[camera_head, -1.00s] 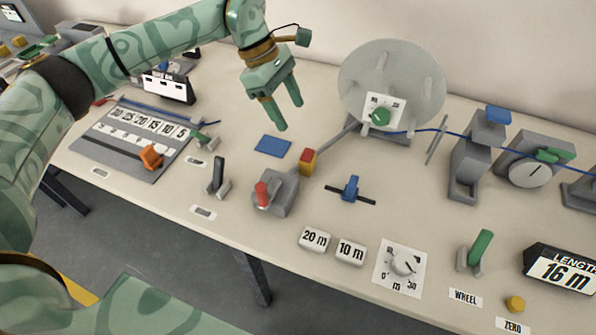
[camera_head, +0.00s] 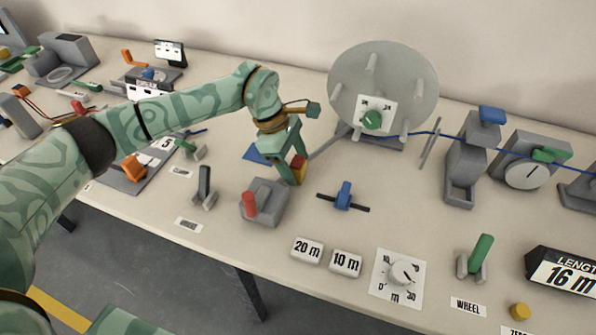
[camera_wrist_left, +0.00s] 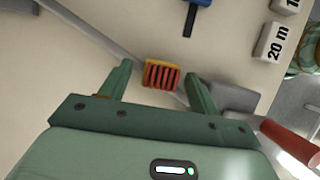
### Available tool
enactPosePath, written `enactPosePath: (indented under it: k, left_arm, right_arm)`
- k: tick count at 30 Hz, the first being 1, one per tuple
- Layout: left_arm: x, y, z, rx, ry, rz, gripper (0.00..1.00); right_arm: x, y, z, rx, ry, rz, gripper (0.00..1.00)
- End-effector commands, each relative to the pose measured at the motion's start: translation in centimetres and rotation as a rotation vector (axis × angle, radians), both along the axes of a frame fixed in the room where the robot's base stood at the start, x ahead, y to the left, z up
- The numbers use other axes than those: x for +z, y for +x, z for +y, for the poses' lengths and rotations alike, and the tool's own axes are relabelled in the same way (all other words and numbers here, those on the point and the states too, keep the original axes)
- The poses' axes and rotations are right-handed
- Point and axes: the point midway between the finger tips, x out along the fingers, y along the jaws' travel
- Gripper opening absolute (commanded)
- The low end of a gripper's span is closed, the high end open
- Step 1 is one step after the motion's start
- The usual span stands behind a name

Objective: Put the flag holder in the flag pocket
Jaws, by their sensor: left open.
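A small red and yellow ridged block, which looks like the flag holder (camera_head: 299,166), stands on the table behind the grey box with the red lever. In the left wrist view the block (camera_wrist_left: 161,75) sits between my two fingertips, with gaps on both sides. My left gripper (camera_head: 293,172) is open and low over the block, partly covering it in the head view. It also shows in the left wrist view (camera_wrist_left: 157,78). A blue flat square (camera_head: 255,153) lies left of the gripper, partly hidden by it. I cannot tell for certain which thing is the flag pocket. My right gripper is out of view.
The grey box with a red lever (camera_head: 266,205) stands just in front of the block. A grey bar (camera_head: 328,144) runs from near the block to the large reel (camera_head: 400,75). A blue slider (camera_head: 343,197) and white 20 m (camera_head: 307,250) and 10 m (camera_head: 345,263) tiles lie to the right.

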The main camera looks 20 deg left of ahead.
Motion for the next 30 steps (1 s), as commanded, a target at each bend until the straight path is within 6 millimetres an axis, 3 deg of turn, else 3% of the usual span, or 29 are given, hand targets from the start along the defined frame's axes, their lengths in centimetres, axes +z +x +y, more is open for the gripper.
enactPosePath:
  k: [3, 10, 15, 24, 30]
  left_arm:
    - [-1.8, -0.1, -0.7, 0.001, -0.001, 0.004, 0.62]
    - [-1.7, 0.0, -0.7, 0.001, 0.0, 0.0, 0.59]
    - [-1.7, 0.0, -0.7, 0.001, 0.0, 0.0, 0.13]
    - [-1.4, 0.0, -0.7, 0.0, 0.0, -0.001, 0.1]
    - [2.1, 0.1, -0.7, 0.0, 0.0, -0.006, 0.1]
  right_arm:
    - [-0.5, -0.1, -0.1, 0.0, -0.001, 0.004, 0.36]
    - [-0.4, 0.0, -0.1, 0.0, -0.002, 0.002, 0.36]
    - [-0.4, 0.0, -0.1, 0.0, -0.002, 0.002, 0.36]
    - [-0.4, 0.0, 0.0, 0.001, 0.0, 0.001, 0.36]
    - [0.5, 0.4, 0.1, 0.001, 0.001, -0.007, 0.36]
